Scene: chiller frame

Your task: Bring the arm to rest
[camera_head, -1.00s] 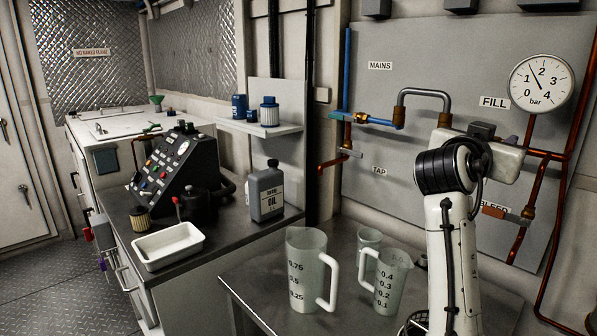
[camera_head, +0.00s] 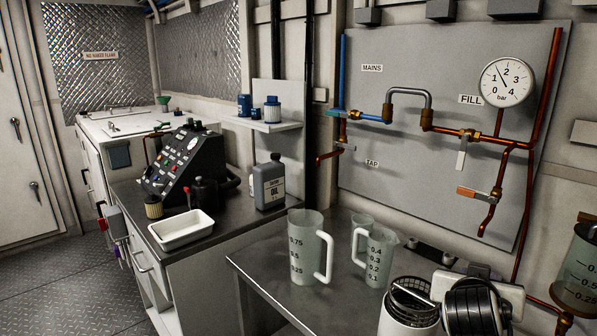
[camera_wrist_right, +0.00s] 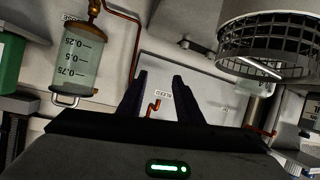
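My right arm (camera_head: 470,305) shows only as white and black links at the bottom right of the head view, in front of the bench. Behind the fingers is the grey panel with a small label and a bit of copper pipe, apart from the fingers. My left arm and gripper are in neither view.
Jugs (camera_head: 310,250) stand on the metal bench (camera_head: 255,262). The wall panel (camera_head: 400,200) carries pipes, valve handles and a pressure gauge (camera_head: 507,81). A graduated sight glass (camera_head: 577,270) is at the right edge. A dark cage (camera_wrist_right: 275,45) fills the upper right of the wrist view.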

